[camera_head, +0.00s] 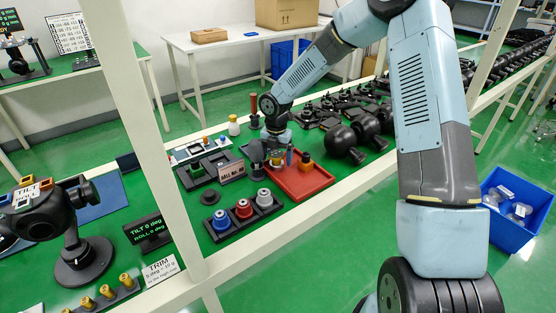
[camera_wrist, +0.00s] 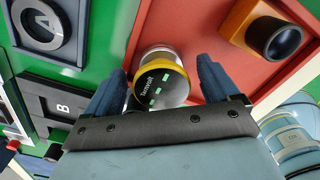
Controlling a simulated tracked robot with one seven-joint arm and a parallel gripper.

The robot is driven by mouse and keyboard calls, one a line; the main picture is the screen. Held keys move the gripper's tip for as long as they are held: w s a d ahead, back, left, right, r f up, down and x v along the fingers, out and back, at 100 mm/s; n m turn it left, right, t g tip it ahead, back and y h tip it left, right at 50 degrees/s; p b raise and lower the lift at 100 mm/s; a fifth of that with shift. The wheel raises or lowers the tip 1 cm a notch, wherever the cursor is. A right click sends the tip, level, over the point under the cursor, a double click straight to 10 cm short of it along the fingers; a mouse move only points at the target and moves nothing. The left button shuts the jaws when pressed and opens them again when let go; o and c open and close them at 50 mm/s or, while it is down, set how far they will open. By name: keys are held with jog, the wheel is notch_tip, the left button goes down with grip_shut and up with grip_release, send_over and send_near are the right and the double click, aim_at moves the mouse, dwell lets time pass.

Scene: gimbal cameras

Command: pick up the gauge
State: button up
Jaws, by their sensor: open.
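The gauge (camera_wrist: 162,82), a round piece with a yellow ring and a dark face bearing green marks, stands on the red tray (camera_wrist: 205,25) in the wrist view. My gripper (camera_wrist: 160,92) is open, with one blue finger on each side of the gauge. Contact between fingers and gauge cannot be told. In the head view my gripper (camera_head: 276,160) points down over the left part of the red tray (camera_head: 302,187), and the gauge is mostly hidden there.
An orange block with a black cylinder (camera_wrist: 272,38) sits on the tray beside the gauge; it also shows in the head view (camera_head: 306,161). A black rack with blue, red and grey knobs (camera_head: 243,213) stands in front. Black round parts (camera_head: 341,139) lie right.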

jog(key=c, duration=1.2)
jog(key=shift+o, duration=0.2)
